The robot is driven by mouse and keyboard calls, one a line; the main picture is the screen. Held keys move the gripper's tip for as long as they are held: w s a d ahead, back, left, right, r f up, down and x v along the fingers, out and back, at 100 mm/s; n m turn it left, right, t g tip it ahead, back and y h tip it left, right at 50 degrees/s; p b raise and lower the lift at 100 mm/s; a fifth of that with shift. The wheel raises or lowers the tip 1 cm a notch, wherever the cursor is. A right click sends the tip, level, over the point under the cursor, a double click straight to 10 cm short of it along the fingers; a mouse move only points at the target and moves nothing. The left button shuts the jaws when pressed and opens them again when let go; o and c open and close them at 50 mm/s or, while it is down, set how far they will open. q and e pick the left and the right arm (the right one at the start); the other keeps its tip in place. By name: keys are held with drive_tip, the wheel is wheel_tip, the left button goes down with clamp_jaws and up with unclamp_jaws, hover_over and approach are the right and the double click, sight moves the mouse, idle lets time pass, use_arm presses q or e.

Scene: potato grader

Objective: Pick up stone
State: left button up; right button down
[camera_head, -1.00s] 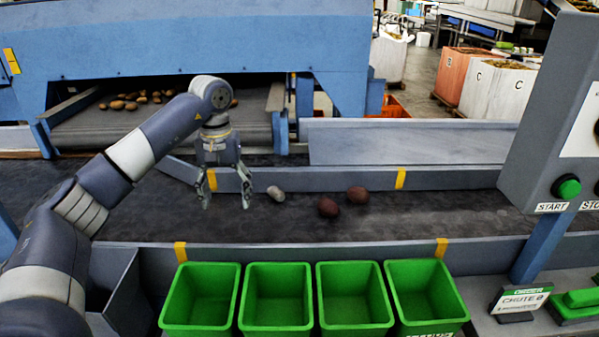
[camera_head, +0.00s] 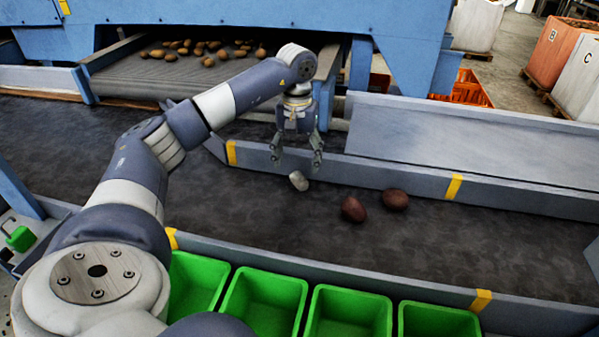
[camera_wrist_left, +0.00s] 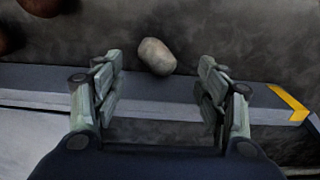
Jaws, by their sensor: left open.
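A pale grey-beige stone (camera_head: 298,181) lies on the dark conveyor belt (camera_head: 240,212), close to the belt's far side wall. My left gripper (camera_head: 297,160) is open and empty, hanging with fingers down just behind and above the stone. In the left wrist view the stone (camera_wrist_left: 156,56) shows beyond the fingertips, roughly midway between the two fingers (camera_wrist_left: 160,78), not held. My right gripper is not in view.
Two reddish-brown potatoes (camera_head: 353,209) (camera_head: 395,199) lie on the belt to the right of the stone. The grey side wall (camera_head: 400,181) with yellow tape runs behind. Several green bins (camera_head: 262,301) stand along the front. Potatoes (camera_head: 205,48) sit on the back conveyor.

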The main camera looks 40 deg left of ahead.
sight(298, 174)
use_arm(q)
drive_tip(key=f, duration=0.4)
drive_tip(key=shift+d+f+p, duration=0.2)
drive_tip(key=shift+f+p, duration=0.05)
drive_tip(key=shift+p, duration=0.15)
drive_tip(key=shift+f, duration=0.4)
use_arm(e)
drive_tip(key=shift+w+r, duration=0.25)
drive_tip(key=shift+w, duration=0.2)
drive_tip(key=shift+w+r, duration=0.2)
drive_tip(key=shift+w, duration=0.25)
use_arm(q)
drive_tip(key=c, duration=1.2)
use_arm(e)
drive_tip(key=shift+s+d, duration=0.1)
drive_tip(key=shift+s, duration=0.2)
